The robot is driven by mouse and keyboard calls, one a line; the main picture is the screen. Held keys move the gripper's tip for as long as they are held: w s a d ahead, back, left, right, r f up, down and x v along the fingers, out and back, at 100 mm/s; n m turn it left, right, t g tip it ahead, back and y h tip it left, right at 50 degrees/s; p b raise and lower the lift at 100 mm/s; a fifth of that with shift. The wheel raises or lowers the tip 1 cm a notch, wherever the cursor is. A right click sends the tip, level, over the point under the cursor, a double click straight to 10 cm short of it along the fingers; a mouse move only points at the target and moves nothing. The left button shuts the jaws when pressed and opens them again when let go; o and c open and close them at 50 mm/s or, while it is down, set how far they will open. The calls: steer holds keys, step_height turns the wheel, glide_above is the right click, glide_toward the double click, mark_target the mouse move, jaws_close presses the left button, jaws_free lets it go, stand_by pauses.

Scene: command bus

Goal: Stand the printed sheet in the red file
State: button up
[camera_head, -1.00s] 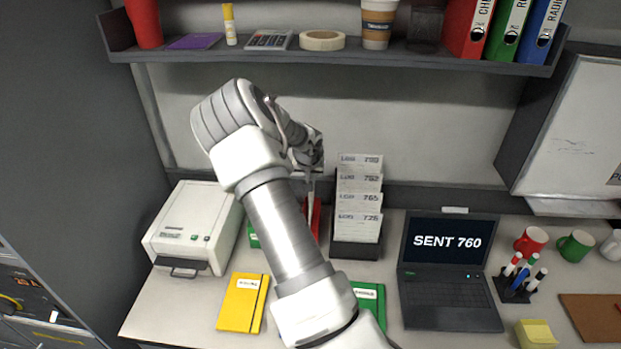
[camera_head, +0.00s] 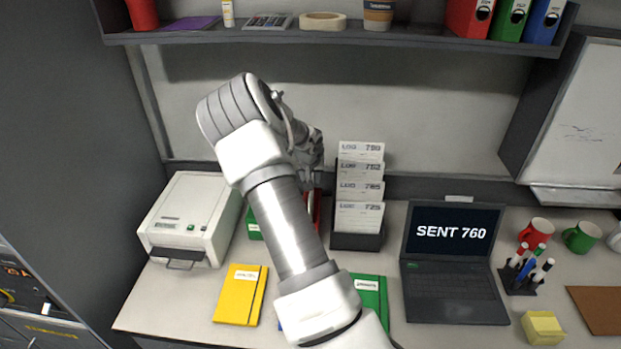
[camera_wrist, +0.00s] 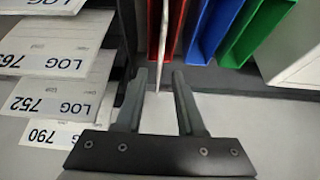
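The printed sheet (camera_wrist: 163,45) shows edge-on as a thin white strip in the wrist view. Its far part is between the walls of the red file (camera_wrist: 177,22), and its near end lies between my fingers. My gripper (camera_wrist: 160,76) is open, with a visible gap between the sheet and each finger. In the head view my gripper (camera_head: 312,178) is above the red file (camera_head: 317,208), mostly hidden behind my arm. The sheet cannot be made out there.
A black rack of LOG cards (camera_head: 358,241) stands close to the right of the red file. Blue (camera_wrist: 218,25) and green (camera_wrist: 262,30) files stand on its other side. A white printer (camera_head: 190,220) is at left, a laptop (camera_head: 455,265) at right. A shelf (camera_head: 330,36) hangs above.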

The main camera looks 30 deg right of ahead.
steer(key=v, duration=1.7)
steer(key=shift+r, duration=0.2)
steer(key=shift+a, duration=0.15)
